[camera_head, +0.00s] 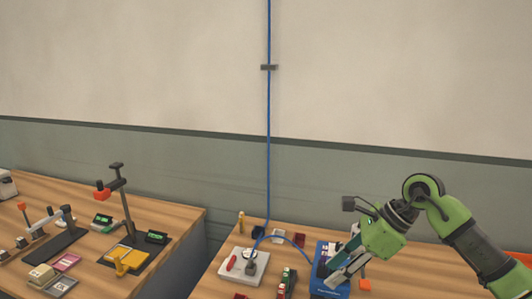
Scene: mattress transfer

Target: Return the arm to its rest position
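My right arm, green and dark grey, comes in from the right edge. Its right gripper (334,272) points down and left over a blue box (321,287) on the right table. The two fingers look spread apart, and nothing is clearly seen between them. They cover part of the box, and I cannot tell whether they touch it. My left arm and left gripper are not in view.
The right table (217,287) also holds a white plate with a red item (232,263), a blue cable (268,150) running up the wall, and small parts. A left table (180,219) carries stands and devices. A gap separates the tables.

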